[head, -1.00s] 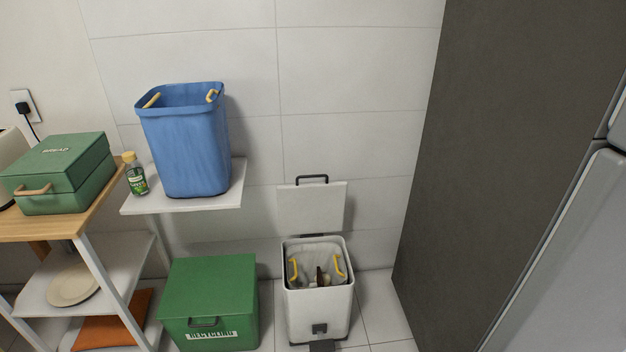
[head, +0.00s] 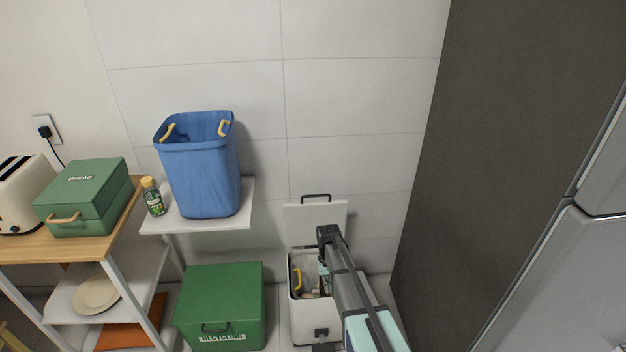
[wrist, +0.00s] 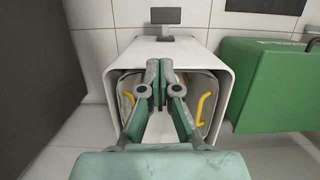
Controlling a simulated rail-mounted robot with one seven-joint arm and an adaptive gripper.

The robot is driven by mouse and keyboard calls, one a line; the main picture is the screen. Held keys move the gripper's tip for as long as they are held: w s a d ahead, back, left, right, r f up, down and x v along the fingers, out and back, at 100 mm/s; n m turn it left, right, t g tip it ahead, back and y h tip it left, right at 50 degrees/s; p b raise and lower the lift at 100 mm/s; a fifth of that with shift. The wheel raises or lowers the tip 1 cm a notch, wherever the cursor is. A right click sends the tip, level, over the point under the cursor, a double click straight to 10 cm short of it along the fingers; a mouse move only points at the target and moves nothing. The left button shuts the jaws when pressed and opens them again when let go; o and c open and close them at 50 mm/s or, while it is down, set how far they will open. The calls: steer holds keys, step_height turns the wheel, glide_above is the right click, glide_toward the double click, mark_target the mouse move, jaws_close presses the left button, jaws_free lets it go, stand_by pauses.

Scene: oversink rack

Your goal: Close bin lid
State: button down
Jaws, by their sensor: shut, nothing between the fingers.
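The white bin (head: 306,325) stands on the floor against the tiled wall; its rim and front also show in the wrist view (wrist: 165,52). Its lid (head: 305,215) stands open, upright against the wall, with a dark handle (head: 315,197) on top. A liner with yellow handles (head: 297,279) lies inside the bin. My gripper (head: 323,268) points down over the bin opening, in front of the lid. In the wrist view its fingers (wrist: 159,85) are together and empty. My arm hides the bin's right side and part of the lid.
A green recycling box (head: 220,300) stands left of the bin. A blue basket (head: 200,175) sits on a white shelf (head: 205,222) above it. A tall dark cabinet side (head: 470,150) and a grey fridge (head: 560,270) bound the right.

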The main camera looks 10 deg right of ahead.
steer(key=w+r+t+p, duration=0.3)
steer(key=w+r+p, duration=0.2)
steer(key=w+r, duration=2.85)
steer(key=s+a+f+p, duration=0.1)
steer(key=s+f+p, duration=0.2)
steer(key=f, duration=0.8)
steer(key=shift+s+f+m, duration=0.2)
steer(key=shift+f+m, duration=0.1)
steer(key=shift+f, duration=0.05)
steer(key=shift+a, duration=0.1)
